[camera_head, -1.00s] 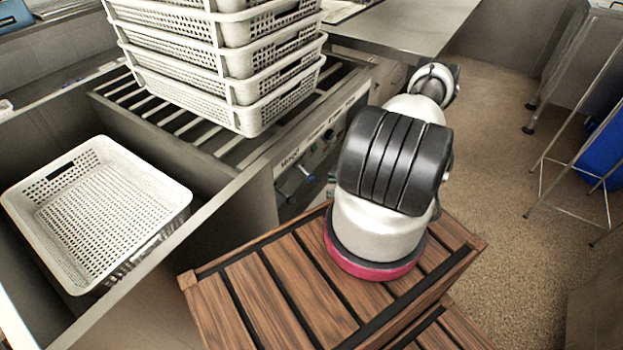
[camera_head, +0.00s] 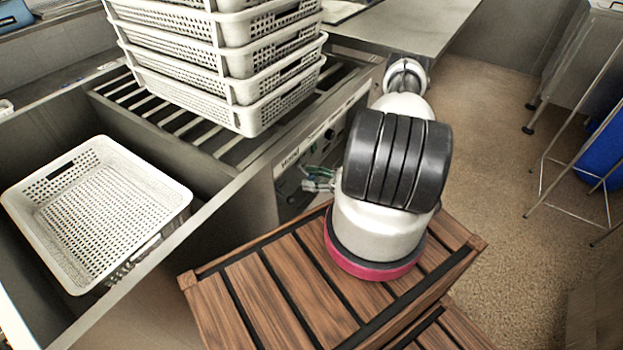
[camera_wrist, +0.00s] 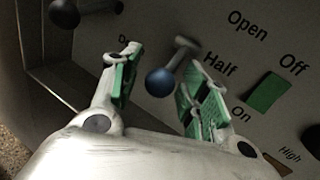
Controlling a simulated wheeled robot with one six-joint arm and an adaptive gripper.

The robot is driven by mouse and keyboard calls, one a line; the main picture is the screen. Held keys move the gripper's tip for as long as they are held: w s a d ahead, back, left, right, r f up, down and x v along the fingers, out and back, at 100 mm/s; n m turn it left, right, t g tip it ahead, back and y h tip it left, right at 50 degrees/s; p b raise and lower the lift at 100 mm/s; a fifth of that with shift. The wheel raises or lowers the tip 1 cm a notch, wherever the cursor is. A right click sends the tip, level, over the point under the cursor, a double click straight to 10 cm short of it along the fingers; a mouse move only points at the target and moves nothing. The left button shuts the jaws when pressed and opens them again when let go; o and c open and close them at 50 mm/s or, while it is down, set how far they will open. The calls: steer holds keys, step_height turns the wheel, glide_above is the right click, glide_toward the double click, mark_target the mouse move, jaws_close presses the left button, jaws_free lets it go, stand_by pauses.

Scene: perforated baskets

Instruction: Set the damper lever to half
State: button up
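The damper lever (camera_wrist: 160,81) has a metal stem and a dark blue ball knob. In the wrist view it juts from the panel between my fingers, near the printed word "Half"; "Open" is above that, and a partly hidden label is at the left. I cannot tell its exact setting. My gripper (camera_wrist: 158,72) is open, with one green-padded finger on each side of the knob and a visible gap to both. In the head view my gripper (camera_head: 318,180) is in front of the machine's front panel (camera_head: 290,160), and the lever is hard to make out.
A green switch (camera_wrist: 268,95) marked Off and On sits right of the lever, and a dark knob (camera_wrist: 65,12) is at upper left. A stack of white perforated baskets (camera_head: 245,90) stands on the rollers. Another basket (camera_head: 150,200) sits in the left basin.

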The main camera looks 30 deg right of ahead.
mark_target(314, 178)
jaws_close()
steer(key=shift+s+r, duration=0.1)
steer(key=shift+s+r+m+g+h, duration=0.3)
steer(key=shift+r+g+h, duration=0.3)
steer(key=shift+g, duration=0.2)
steer(key=shift+s+r+m+g+h, duration=0.25)
steer(key=shift+r+m+g+h, duration=0.35)
steer(key=shift+r+g+h, duration=0.65)
steer(key=shift+f+g, duration=0.25)
steer(key=shift+o, duration=1)
jaws_free()
steer(key=shift+w, duration=0.1)
steer(key=shift+d, duration=0.15)
